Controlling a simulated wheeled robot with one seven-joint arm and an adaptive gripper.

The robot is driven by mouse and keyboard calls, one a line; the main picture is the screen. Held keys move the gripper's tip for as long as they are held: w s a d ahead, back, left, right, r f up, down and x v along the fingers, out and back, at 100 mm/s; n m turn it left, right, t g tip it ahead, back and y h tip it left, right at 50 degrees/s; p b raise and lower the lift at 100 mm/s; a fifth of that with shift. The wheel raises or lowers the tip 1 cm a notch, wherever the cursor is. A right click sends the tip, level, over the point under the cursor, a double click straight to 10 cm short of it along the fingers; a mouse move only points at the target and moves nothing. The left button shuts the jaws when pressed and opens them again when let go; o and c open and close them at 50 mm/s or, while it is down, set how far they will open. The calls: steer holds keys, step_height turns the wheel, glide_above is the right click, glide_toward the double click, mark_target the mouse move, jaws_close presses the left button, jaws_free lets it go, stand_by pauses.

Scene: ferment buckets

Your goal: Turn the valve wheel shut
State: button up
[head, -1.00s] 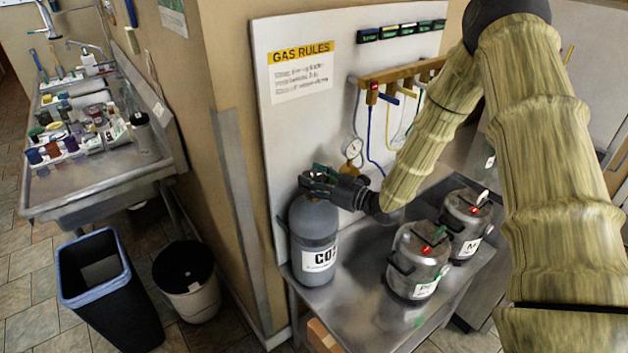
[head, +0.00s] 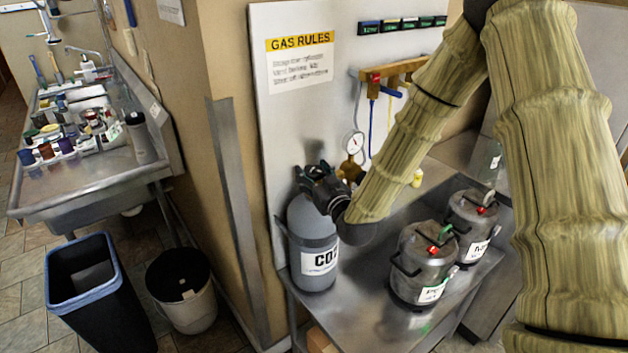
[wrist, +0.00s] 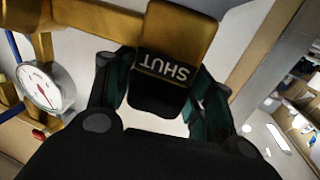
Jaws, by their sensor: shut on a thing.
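The grey CO2 cylinder (head: 313,240) stands upright at the left end of the steel bench, below the gas board. My gripper (head: 310,178) is at its top and hides most of the valve there. In the wrist view, my gripper (wrist: 165,85) has a dark finger on each side of a black valve wheel (wrist: 160,98) and is shut on it. A label reading SHUT (wrist: 165,68) shows on the black part, against the brass valve body (wrist: 180,32). How far the wheel is turned cannot be told.
A round gauge (wrist: 45,88) and brass fitting stand close beside the valve. Two steel kegs (head: 424,264) (head: 474,226) sit right of the cylinder. A gas manifold (head: 392,76) hangs above. Bins (head: 85,290) and a sink counter (head: 90,185) are at left.

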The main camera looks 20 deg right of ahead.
steer(key=shift+w+r+m+h, duration=0.15)
steer(key=shift+m+h, duration=0.25)
steer(key=shift+h, duration=0.3)
steer(key=o, duration=1)
steer(key=shift+s+f, duration=0.2)
steer(key=shift+s, duration=0.45)
steer(key=s, duration=0.7)
steer(key=s+d, duration=0.1)
steer(key=s, duration=0.2)
steer(key=shift+s, duration=0.4)
